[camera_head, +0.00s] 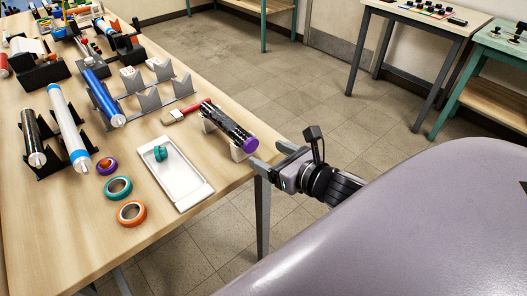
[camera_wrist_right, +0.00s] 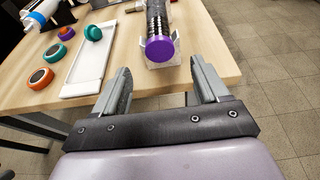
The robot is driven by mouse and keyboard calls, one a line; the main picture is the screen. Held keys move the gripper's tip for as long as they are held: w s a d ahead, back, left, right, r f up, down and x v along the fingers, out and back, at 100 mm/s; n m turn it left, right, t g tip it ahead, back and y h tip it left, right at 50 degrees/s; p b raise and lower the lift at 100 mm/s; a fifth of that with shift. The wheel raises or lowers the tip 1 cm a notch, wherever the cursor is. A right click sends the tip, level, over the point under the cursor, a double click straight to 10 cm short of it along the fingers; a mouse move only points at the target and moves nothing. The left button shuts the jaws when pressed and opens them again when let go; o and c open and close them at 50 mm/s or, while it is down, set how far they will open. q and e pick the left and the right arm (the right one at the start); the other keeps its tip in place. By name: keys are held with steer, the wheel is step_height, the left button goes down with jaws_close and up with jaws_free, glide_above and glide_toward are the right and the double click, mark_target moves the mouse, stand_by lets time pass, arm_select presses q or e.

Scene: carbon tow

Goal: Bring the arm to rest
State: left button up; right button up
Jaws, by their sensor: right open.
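My right gripper (camera_head: 275,172) is at the right edge of the wooden table in the head view, beside the near end of a black roll (camera_head: 228,127) with a purple end cap. In the right wrist view, its two fingers (camera_wrist_right: 160,88) are apart with nothing between them. The purple end cap (camera_wrist_right: 161,50) lies ahead of the fingers, and the black roll rests on light supports. My left gripper is not in view.
A white tray (camera_head: 185,192) holds a teal piece (camera_head: 160,153). Tape rings (camera_head: 131,213), a blue roll (camera_head: 103,97) and a white roll (camera_head: 68,125) sit on the table (camera_head: 60,230). Open floor (camera_head: 330,110) lies right, with other tables (camera_head: 440,22) beyond.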

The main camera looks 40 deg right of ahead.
steer(key=shift+s+r, duration=0.15)
steer(key=shift+s, duration=0.25)
steer(key=s+a+f+m+g, duration=0.1)
steer(key=s+a+f+m, duration=0.2)
steer(key=f+m, duration=0.3)
steer(key=s+a+f+m+g, duration=0.1)
steer(key=s+a+f+m, duration=0.2)
steer(key=m, duration=1.4)
steer(key=s+a+f+m+g+y, duration=0.1)
steer(key=s+f+m, duration=0.4)
steer(key=f+m, duration=0.5)
steer(key=shift+s+a+f+m+g, duration=0.25)
steer(key=shift+a+m+g, duration=0.35)
steer(key=shift+a+m, duration=0.4)
